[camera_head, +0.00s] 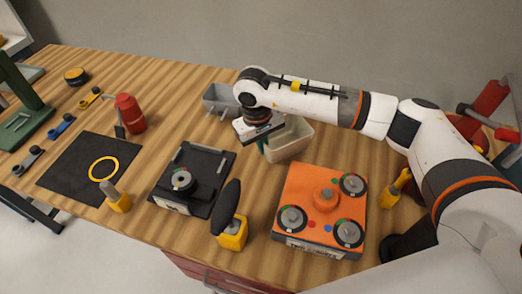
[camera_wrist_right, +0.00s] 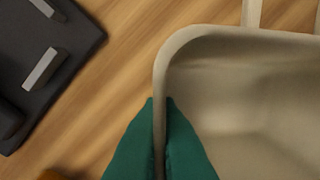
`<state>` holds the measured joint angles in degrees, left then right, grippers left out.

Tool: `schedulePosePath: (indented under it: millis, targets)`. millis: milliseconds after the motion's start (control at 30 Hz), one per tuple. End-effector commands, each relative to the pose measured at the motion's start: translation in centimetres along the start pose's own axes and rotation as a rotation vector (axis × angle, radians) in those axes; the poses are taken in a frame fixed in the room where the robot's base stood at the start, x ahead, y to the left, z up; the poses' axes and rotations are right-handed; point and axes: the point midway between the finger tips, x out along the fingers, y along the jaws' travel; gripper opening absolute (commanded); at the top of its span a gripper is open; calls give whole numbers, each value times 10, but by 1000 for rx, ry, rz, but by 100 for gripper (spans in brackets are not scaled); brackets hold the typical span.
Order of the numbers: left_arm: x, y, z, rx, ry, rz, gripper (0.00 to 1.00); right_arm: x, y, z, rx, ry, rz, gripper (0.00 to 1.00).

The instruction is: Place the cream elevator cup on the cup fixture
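The cream elevator cup (camera_head: 290,141) stands on the wooden table, right of the grey cup. My right gripper (camera_head: 264,145) is at its left side. In the right wrist view, the teal fingertips (camera_wrist_right: 161,105) straddle the left wall of the cream cup (camera_wrist_right: 235,95), one outside and one inside, close against it. A black fixture (camera_head: 212,160) with grey bars and a round knob lies in front and to the left; I cannot tell for sure that it is the cup fixture. Its corner shows in the wrist view (camera_wrist_right: 78,48). My left gripper is not in view.
A grey cup (camera_head: 221,98) stands just behind my gripper. An orange box (camera_head: 322,222) with several round knobs lies in front of the cream cup. A black-handled tool in a yellow holder (camera_head: 232,232) stands left of it. A red bottle (camera_head: 130,112) is farther left.

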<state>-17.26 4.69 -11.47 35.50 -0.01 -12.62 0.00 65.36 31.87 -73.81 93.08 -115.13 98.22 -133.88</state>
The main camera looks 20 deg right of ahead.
Motion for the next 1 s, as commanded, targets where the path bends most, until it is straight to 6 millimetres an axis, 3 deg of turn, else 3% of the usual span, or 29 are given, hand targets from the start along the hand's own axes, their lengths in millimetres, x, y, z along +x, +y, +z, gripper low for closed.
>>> schedulePosePath:
  millis: [300, 700, 833, 1000]
  targets:
    - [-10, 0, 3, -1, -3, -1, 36, 36, 4, -1, 1, 3, -1, 0]
    - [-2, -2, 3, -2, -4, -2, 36, 43, 5, 0, 0, -1, -1, 0]
    - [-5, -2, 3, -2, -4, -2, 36, 41, 4, 0, 0, 0, -1, 25]
    - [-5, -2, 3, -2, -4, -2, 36, 41, 4, 0, 0, 0, -1, 25]
